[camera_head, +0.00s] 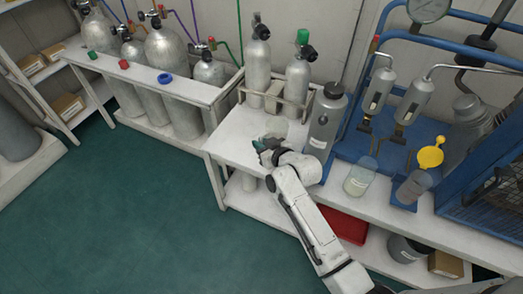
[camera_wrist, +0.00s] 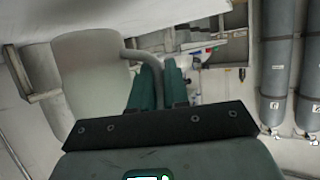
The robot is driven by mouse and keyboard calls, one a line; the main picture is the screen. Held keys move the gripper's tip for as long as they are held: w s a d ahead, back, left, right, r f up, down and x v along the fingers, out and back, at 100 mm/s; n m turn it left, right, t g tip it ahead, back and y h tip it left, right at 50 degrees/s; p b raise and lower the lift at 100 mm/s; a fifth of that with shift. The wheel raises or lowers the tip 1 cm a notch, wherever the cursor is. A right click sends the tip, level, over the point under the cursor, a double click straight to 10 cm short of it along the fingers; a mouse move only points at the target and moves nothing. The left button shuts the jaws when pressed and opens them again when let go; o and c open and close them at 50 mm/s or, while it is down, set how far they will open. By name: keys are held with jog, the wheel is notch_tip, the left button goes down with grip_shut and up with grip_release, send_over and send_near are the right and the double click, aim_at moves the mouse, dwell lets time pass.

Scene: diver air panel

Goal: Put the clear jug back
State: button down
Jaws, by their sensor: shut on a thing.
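The clear jug (camera_wrist: 92,72) fills the left of the wrist view as a pale, see-through body with a curved grey handle (camera_wrist: 132,54). My gripper (camera_wrist: 160,76) is shut on that handle, which runs between the two green fingers. In the head view my gripper (camera_head: 264,147) is over the white bench (camera_head: 228,140), in front of the small cylinder rack. There the jug is hard to make out against the white top. I cannot tell whether its base touches the bench.
A grey bottle (camera_head: 325,120) stands just right of my gripper. A clear jar (camera_head: 359,179) and a smoky container (camera_head: 411,188) by a yellow funnel (camera_head: 430,156) stand further right. Small cylinders (camera_head: 258,65) stand behind. The bench top left of my gripper is clear.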

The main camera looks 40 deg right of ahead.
jog(key=shift+f, duration=1.25)
jog(key=shift+f+b, duration=0.1)
jog(key=shift+b, duration=0.2)
jog(key=c, duration=1.1)
grip_release()
